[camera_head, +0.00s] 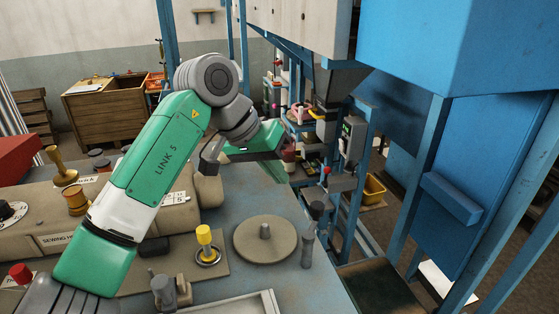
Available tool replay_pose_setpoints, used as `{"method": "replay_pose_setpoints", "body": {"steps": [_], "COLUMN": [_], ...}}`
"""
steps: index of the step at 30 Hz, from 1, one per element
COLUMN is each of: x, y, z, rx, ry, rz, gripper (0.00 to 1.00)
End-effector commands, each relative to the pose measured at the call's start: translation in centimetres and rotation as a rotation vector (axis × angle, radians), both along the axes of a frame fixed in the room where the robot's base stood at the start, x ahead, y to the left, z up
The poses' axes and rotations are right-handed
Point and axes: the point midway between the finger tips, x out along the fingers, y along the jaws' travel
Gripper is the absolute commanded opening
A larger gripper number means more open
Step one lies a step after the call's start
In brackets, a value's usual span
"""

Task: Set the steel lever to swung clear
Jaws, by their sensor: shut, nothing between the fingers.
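My gripper (289,160) is at the far end of my green and white arm, beyond the table's far right corner. It is small and partly hidden by my wrist, and its fingers look shut with nothing held. It is near the blue frame with the control boxes. I cannot make out for certain which part is the steel lever. A grey upright post with a rounded top (307,250) stands at the table's right edge, apart from my gripper. A dark-topped grey piece (317,211) is just behind it. The lever's position cannot be told.
The grey table (220,222) carries a round disc (265,240), a yellow knob (204,236), a small grey clamp-like fitting (166,292) and a beige sewing machine (40,215). Blue posts and a large blue hopper (460,45) close off the right. A wooden crate (105,112) stands behind.

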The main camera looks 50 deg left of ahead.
Motion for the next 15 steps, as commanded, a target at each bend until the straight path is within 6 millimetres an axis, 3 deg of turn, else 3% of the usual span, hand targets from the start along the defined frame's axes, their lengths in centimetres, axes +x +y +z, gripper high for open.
{"method": "replay_pose_setpoints", "body": {"steps": [6, 15], "x": [2.2, 3.8], "y": [-1.0, -4.1], "z": [-3.8, -5.1], "rx": [-0.001, 0.001], "ry": [0.0, -0.003], "rz": [-0.002, -0.002], "gripper": [0.0, 0.0]}}
